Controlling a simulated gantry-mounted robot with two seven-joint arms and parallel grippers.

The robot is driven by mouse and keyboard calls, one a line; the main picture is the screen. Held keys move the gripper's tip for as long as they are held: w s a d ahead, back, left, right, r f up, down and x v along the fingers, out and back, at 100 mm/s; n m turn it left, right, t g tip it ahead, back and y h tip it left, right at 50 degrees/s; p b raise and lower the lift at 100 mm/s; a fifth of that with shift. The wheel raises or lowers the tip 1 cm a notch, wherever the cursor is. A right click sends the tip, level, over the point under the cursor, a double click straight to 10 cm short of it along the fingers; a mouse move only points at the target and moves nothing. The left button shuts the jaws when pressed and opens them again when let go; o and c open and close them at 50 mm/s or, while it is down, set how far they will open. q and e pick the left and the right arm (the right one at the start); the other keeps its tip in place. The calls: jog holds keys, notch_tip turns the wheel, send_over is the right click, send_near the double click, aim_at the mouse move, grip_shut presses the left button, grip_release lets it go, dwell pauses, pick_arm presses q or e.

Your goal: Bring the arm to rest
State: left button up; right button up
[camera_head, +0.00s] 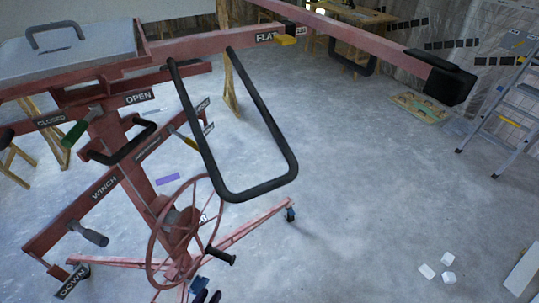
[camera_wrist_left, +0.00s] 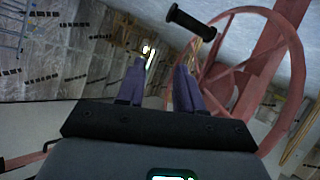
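The red panel lift (camera_head: 140,180) stands at the left and middle of the head view. Its spoked winch wheel (camera_head: 152,240) has a black crank handle (camera_head: 220,256), which also shows in the left wrist view (camera_wrist_left: 190,22). A long red arm (camera_head: 375,40) reaches to the upper right and ends in a black pad. My left gripper (camera_head: 206,292) is at the bottom edge of the head view, below the crank handle and apart from it. In the left wrist view its two fingers (camera_wrist_left: 160,68) are spread with nothing between them. My right gripper is not in view.
A large black loop handle (camera_head: 255,190) juts out from the lift. A green-handled lever (camera_head: 76,133) and a black grip (camera_head: 95,238) are on the left. A stepladder (camera_head: 510,110) stands at the right. White blocks (camera_head: 448,277) lie at lower right. The floor between is clear.

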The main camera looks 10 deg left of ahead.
pick_arm(q)
jog(key=s+a+r+m+g+y+p, duration=0.1)
jog(key=s+r+m+g+y+p, duration=0.15)
jog(key=s+r+g, duration=0.8)
notch_tip(320, 180, up, 34)
jog(key=s+t+p, duration=0.1)
jog(key=p, duration=3.5)
jog(key=shift+s, duration=0.35)
jog(key=shift+a+h, duration=0.1)
jog(key=shift+h, duration=0.15)
